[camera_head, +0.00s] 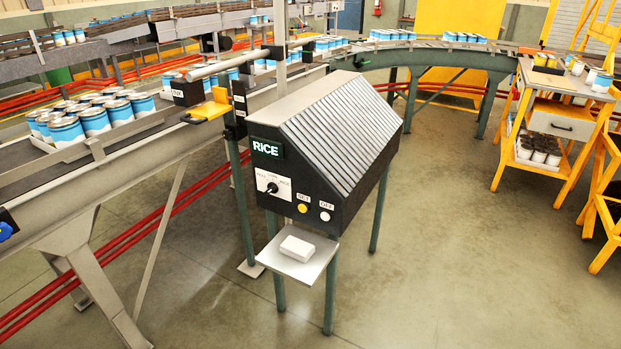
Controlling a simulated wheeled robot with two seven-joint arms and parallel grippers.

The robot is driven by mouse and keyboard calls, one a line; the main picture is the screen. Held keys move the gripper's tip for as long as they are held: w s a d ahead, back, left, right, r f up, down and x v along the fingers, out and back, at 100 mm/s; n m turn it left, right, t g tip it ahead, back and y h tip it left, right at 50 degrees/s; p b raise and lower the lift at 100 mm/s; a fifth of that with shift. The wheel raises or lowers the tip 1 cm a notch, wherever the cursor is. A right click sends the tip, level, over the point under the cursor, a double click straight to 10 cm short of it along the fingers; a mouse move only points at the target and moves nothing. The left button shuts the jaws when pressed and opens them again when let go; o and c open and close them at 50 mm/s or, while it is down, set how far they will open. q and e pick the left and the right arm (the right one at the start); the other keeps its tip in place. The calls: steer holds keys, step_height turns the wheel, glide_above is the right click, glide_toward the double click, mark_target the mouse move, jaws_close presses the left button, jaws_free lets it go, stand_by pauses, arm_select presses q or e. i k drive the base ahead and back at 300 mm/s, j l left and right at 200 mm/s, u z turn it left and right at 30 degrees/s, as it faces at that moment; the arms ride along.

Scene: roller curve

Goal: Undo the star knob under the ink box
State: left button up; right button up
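The ink box (187,92) is a small black box with a white label reading INK. It sits on the near rail of the can conveyor, left of the upright post. Below and right of it is a yellow bracket or tray (208,109). A small dark piece (188,119) shows at the yellow part's left end, just under the ink box; it is too small to tell whether it is the star knob. Neither of my grippers is in view.
A black slatted machine (325,135) with a lit RICE sign, dial and two buttons stands in front. Its shelf (318,262) holds a white block (297,248). Blue-and-white cans (94,121) fill the conveyor. A yellow cart (565,85) stands right. Open floor (460,240) lies between.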

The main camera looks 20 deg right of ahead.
mark_target(227, 134)
steer(key=i+j, duration=0.8)
steer(key=i+u, duration=0.05)
